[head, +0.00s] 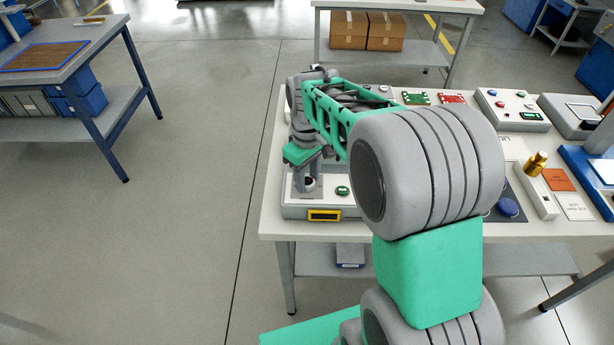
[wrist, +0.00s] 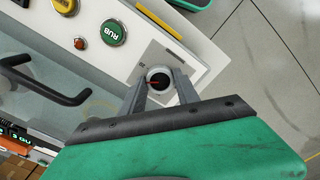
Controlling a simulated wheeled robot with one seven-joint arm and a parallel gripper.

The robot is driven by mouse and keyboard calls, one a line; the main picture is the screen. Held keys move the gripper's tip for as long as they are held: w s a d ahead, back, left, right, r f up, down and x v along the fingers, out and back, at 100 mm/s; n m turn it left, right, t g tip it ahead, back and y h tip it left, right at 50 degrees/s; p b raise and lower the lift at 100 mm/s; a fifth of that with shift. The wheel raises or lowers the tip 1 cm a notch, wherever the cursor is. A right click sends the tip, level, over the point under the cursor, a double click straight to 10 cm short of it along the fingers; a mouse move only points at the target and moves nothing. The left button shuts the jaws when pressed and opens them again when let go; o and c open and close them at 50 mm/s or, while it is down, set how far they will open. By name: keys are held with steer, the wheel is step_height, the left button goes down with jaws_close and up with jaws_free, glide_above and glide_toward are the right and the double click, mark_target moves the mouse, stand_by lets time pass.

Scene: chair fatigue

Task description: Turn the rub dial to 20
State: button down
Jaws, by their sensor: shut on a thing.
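The rub dial (wrist: 159,78) is a small round knob with a pale rim, a dark centre and a red pointer mark, in the wrist view. It sits on a grey square plate on the white panel. My gripper (wrist: 161,84) is shut on the dial, one finger on each side. In the head view my gripper (head: 307,180) points down over the panel's left part, and the dial is mostly hidden there. The red mark points left in the wrist view. The green RUB button (wrist: 113,33) is beside the dial.
A dark bar handle (wrist: 55,93) is close to my gripper. Other devices and a brass-topped tool (head: 536,165) stand to the right on the table.

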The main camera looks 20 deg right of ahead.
mark_target(307, 181)
steer(key=m, duration=0.3)
steer(key=shift+m, duration=2.1)
steer(key=c, duration=0.9)
jaws_free()
step_height(307, 181, up, 8)
steer(key=shift+f+b, duration=0.1)
steer(key=shift+b, duration=0.3)
